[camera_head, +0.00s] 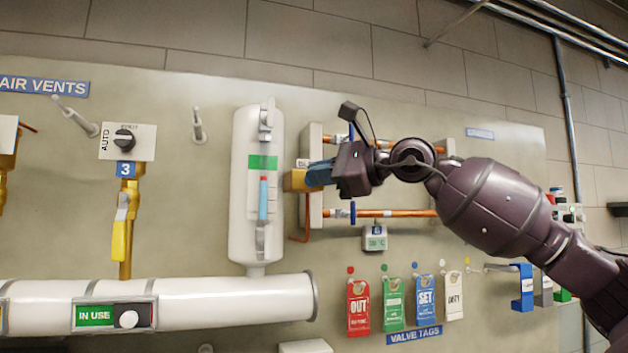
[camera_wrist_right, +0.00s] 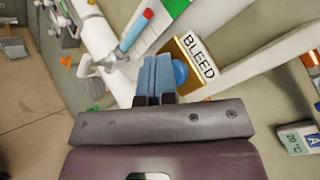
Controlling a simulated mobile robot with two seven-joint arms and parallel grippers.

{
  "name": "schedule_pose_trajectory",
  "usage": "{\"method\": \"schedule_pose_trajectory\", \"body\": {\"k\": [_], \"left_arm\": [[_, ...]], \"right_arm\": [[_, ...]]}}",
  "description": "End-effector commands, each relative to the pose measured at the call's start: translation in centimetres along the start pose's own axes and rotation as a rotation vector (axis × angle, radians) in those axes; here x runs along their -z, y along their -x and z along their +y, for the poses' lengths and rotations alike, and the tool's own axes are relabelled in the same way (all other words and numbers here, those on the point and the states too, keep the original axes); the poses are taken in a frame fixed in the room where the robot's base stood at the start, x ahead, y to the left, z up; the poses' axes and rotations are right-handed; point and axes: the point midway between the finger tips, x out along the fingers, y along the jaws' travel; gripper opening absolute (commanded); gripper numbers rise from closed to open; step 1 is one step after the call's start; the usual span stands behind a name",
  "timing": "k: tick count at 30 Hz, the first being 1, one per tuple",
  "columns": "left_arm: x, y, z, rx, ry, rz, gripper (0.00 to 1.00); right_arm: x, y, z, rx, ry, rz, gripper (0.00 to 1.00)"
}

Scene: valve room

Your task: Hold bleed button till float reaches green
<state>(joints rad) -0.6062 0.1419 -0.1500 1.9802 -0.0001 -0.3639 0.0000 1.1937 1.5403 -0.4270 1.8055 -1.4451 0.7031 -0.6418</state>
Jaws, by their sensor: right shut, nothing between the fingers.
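The bleed button is a blue dome (camera_wrist_right: 181,73) on a brass block (camera_wrist_right: 185,47) with a BLEED label (camera_wrist_right: 199,54) in the right wrist view. In the head view the brass block (camera_head: 294,180) sits right of the white float vessel (camera_head: 240,220). My right gripper (camera_head: 309,174) is shut and empty, its blue fingertips (camera_wrist_right: 155,60) at the block, beside the button. I cannot tell whether they touch it. The gauge shows a blue column (camera_head: 263,203) with a red float (camera_head: 263,179) on top, below the green band (camera_head: 263,162). My left gripper is out of view.
Copper pipes (camera_head: 380,213) with blue-handled valves run behind my right gripper. A small grey display (camera_head: 375,238) is below it. Valve tags (camera_head: 358,308) hang lower down. A white horizontal pipe (camera_head: 220,297) runs below the vessel.

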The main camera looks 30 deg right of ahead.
Motion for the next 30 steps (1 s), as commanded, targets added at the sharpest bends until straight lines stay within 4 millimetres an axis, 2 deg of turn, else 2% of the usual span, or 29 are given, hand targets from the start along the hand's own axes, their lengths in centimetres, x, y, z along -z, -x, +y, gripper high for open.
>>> {"method": "schedule_pose_trajectory", "body": {"k": [9,23,30], "left_arm": [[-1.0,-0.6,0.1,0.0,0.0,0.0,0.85],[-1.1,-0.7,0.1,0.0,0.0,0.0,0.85],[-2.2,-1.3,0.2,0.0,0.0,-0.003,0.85]], "right_arm": [[-0.6,1.0,0.8,0.001,0.0,0.0,0.0],[-0.9,1.3,1.0,0.001,0.001,0.0,0.0],[-1.6,2.5,2.0,0.001,0.001,-0.001,0.0]]}}
